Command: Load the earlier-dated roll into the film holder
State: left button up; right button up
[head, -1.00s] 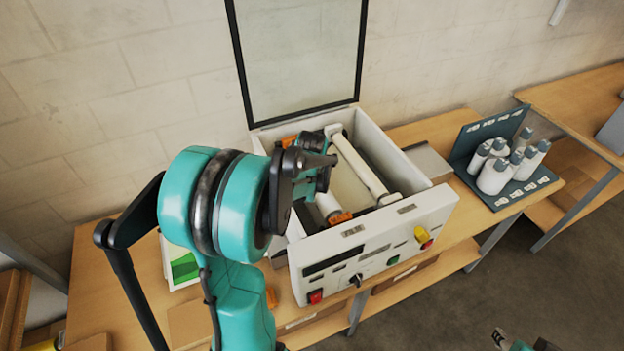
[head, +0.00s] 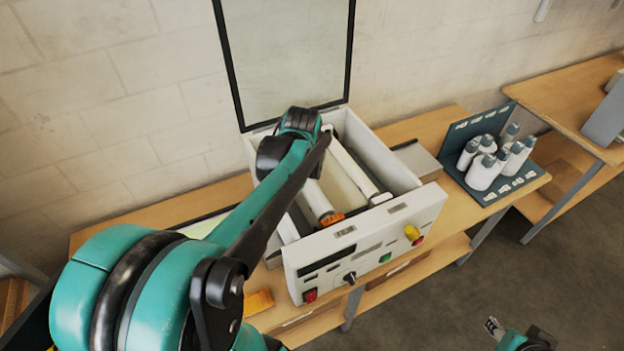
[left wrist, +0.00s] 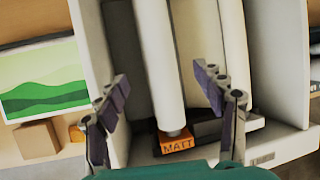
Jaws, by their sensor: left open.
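The laminator (head: 370,240) stands on the bench with its clear lid up. A white roll (left wrist: 158,60) lies lengthwise inside it; its near end is at an orange block (left wrist: 176,143) marked MATT. The head view also shows the orange block (head: 331,218). No date is readable. My left gripper (left wrist: 162,82) is open, its fingers on either side of the white roll in the picture; I cannot tell if they touch it. In the head view my left arm hides that gripper and the laminator's back left. Part of my right gripper (head: 494,327) shows at the lower right, its jaws unclear.
A thicker white roller (head: 357,165) runs beside the roll. The front panel has red, green and yellow controls. A dark stand with several grey-capped white bottles (head: 486,172) is to the right. A green-patterned sheet (left wrist: 45,82) lies left of the laminator. An orange object (head: 258,302) is below left.

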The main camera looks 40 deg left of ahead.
pick_arm(q)
jog(key=s+d+n, duration=0.1)
jog(key=d+n, duration=0.2)
jog(key=d, duration=0.1)
jog(key=s+d+r+n+t, duration=0.1)
jog(key=s+d+n, duration=0.1)
jog(key=d+n, duration=0.2)
jog(key=s+d+n+h, duration=0.1)
jog(key=s+d+n, duration=0.1)
jog(key=d+n, duration=0.1)
jog(key=shift+d+r+n+t, duration=0.2)
jog(key=shift+d+n+t, duration=0.15)
jog(key=shift+d, duration=0.3)
jog(key=s+d+f+n+t+h, duration=0.1)
jog(key=s+d+f+n+h, duration=0.1)
jog(key=s+d+n, duration=0.4)
jog(key=shift+d+n, duration=1.55)
jog(key=shift+n, duration=1.5)
jog(key=shift+s+f, duration=0.1)
